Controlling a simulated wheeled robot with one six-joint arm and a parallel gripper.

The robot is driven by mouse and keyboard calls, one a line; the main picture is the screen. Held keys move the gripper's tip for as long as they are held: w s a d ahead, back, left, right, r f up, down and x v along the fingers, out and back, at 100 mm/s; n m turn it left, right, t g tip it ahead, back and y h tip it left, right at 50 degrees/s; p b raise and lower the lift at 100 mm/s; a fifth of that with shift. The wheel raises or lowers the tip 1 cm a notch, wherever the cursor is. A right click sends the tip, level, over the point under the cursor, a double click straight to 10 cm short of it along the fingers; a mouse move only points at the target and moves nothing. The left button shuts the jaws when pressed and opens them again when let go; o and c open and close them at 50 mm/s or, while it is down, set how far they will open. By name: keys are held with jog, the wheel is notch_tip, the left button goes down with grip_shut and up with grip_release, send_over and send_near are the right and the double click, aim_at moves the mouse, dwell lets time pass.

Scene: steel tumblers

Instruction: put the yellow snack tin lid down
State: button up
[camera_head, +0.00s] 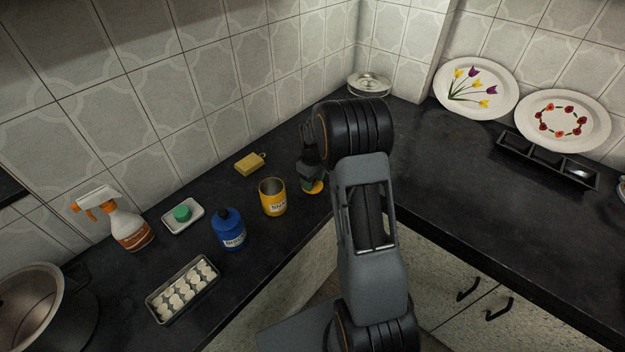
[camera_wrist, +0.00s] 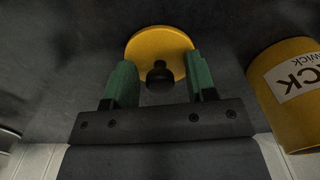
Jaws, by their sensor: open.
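The yellow snack tin lid (camera_wrist: 147,44) is a round disc with a black knob (camera_wrist: 159,76). In the wrist view it lies between and just beyond the green fingertips of my gripper (camera_wrist: 160,84), with a gap on each side of the knob. In the head view the lid (camera_head: 313,188) shows partly under my gripper (camera_head: 309,180), at the dark counter, right of the tin. The open yellow snack tin (camera_head: 272,199) stands upright without a lid; it also shows at the right of the wrist view (camera_wrist: 289,98). My gripper is open.
The dark counter (camera_head: 440,180) on the right is largely clear.

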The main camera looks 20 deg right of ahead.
notch_tip(320, 180, up, 12)
jog(key=s+a+r+m+t, duration=0.2)
jog(key=s+a+r, duration=0.5)
jog(key=s, duration=0.3)
jog(key=s+a+f+m+t, duration=0.1)
jog(key=s+a+m, duration=0.2)
jog(key=s, duration=0.9)
jog(key=shift+a+f+t, duration=0.25)
jog(key=shift+a+t, duration=0.05)
jog(key=shift+a, duration=0.25)
